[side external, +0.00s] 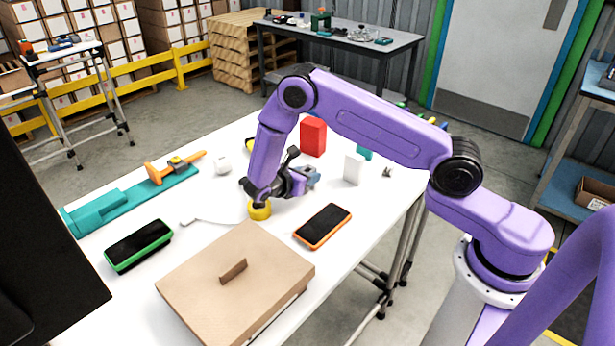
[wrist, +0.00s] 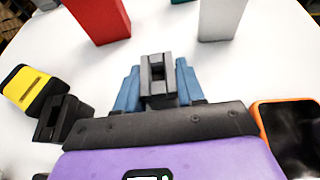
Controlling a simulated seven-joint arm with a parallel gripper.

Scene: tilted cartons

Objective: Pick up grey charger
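My gripper (side external: 308,178) hangs low over the white table and points toward the right. In the wrist view its two blue fingers (wrist: 158,85) stand apart on either side of a slotted grey block. I cannot tell whether that block is a held thing or part of the gripper. I cannot identify the grey charger with certainty. A small pale grey piece with a thin curved line (side external: 189,222) lies left of my gripper, apart from it. Another small grey item (side external: 388,172) lies right of the white box.
A red box (side external: 313,137) and white box (side external: 354,168) stand beyond my gripper. An orange-edged phone (side external: 323,227) lies to the right. A brown carton (side external: 205,290) and green-edged device (side external: 139,246) are nearer. A yellow object (side external: 260,211) sits below the wrist. Teal and orange tools (side external: 130,195) lie left.

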